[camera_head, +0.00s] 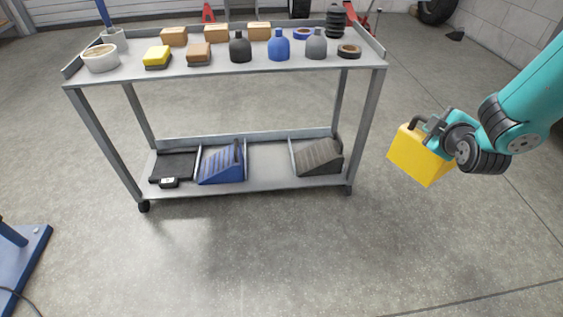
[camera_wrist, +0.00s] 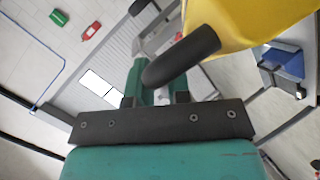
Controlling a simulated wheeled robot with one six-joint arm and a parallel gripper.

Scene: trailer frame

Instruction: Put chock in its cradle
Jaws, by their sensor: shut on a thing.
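The yellow chock (camera_head: 422,157) has a dark handle (camera_head: 417,122) and hangs in the air to the right of the cart. My gripper (camera_head: 433,127) is shut on the chock at its handle. In the wrist view the yellow block (camera_wrist: 250,22) and its dark handle (camera_wrist: 180,57) fill the upper middle and right. On the cart's lower shelf stand a blue sloped holder (camera_head: 221,165) and a dark grey sloped holder (camera_head: 318,157), both with ridged slopes. Which of them is the cradle I cannot tell for sure. The chock is apart from both.
A black tray (camera_head: 172,166) lies at the left of the lower shelf (camera_head: 270,181), with a small dark box in front. Bare shelf lies between the two holders. The upper shelf (camera_head: 220,70) holds bottles, boxes and sponges above them. Cart legs (camera_head: 366,130) stand at the corners. Floor in front is clear.

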